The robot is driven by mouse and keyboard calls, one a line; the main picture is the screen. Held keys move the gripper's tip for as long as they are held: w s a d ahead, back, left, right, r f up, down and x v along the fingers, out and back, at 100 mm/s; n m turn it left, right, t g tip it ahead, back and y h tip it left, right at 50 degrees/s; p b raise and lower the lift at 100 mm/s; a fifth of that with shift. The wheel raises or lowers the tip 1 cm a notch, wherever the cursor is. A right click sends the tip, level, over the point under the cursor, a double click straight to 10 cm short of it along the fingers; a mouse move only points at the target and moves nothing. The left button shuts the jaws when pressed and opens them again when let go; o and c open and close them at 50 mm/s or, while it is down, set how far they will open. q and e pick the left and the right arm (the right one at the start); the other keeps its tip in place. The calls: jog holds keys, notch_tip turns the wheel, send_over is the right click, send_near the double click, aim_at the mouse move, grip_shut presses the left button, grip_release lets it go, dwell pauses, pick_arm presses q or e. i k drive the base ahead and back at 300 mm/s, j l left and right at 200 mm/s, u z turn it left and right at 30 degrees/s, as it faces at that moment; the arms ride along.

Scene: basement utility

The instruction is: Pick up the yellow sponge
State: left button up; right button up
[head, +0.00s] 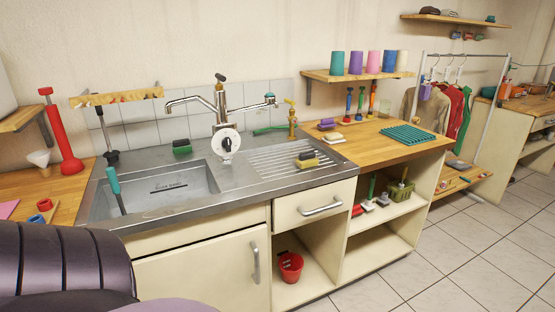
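A yellow sponge (307,163) with a dark top layer lies on the ribbed drainboard (270,162) of the metal sink unit, right of the basin. A green sponge (182,149) with a dark top stands on the sink's back rim. A pale cream sponge (333,139) with a dark layer lies near the left edge of the wooden counter, and a purple one (326,126) is behind it. Neither gripper is in view.
The tap (220,110) rises behind the basin (165,187), in which a teal-handled tool (114,182) leans. A teal mat (407,136) lies on the wooden counter (370,155). A shelf with cups (360,76) hangs above. Open floor lies at right.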

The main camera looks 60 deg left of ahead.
aim_at(307, 160)
jog(key=u, duration=1.5)
jog(key=i+l+u, duration=0.1)
jog(key=i+l, duration=0.25)
jog(key=i+l+u, duration=0.15)
jog(key=i+l, duration=0.2)
jog(key=i+l+u, duration=0.1)
jog(key=i+l, duration=0.2)
jog(key=l, duration=0.2)
jog(key=i+l+u, duration=0.1)
jog(key=i+l, duration=0.2)
jog(key=l, duration=0.15)
